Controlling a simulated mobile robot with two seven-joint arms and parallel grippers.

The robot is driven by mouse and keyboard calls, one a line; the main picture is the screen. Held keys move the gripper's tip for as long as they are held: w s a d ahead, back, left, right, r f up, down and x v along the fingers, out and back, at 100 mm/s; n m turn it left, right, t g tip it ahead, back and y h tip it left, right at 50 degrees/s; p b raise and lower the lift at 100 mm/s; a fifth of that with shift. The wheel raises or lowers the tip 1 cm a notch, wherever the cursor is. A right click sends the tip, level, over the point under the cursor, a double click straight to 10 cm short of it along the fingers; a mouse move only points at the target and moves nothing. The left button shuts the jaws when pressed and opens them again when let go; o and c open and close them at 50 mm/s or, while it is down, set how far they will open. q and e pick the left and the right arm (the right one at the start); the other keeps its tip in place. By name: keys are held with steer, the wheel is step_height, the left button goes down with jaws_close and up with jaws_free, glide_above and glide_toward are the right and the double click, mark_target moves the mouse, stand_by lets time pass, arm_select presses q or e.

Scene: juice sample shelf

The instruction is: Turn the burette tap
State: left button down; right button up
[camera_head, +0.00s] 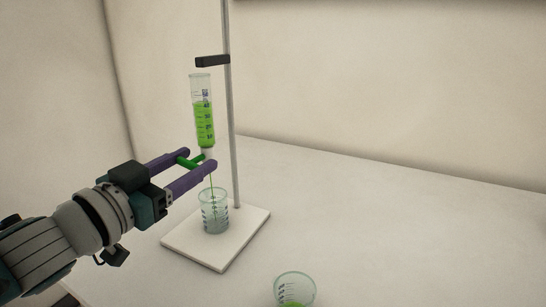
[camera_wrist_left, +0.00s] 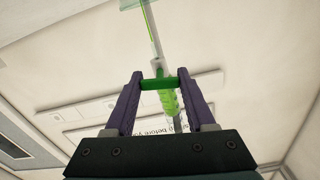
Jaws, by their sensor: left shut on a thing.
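The burette (camera_head: 204,112) is a clear graduated tube of green liquid, upright beside a stand rod. Its green tap handle (camera_head: 188,162) lies across the space between the purple fingers of my left gripper (camera_head: 200,158). In the left wrist view, the gripper (camera_wrist_left: 158,84) has a fingertip at each end of the green tap handle (camera_wrist_left: 157,85) and is shut on it. The right gripper is not in view.
The beaker stands on the white stand base (camera_head: 245,240), from which the metal rod (camera_head: 233,140) rises with a black clamp (camera_head: 212,61). A second beaker with green liquid (camera_head: 295,290) stands at the front. The table on the right (camera_head: 420,230) is clear.

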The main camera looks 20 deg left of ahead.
arm_select(q)
steer(key=m, duration=0.3)
steer(key=shift+c, duration=1.2)
jaws_free()
steer(key=shift+s, duration=0.1)
steer(key=s, duration=0.9)
steer(key=shift+s+a, duration=0.35)
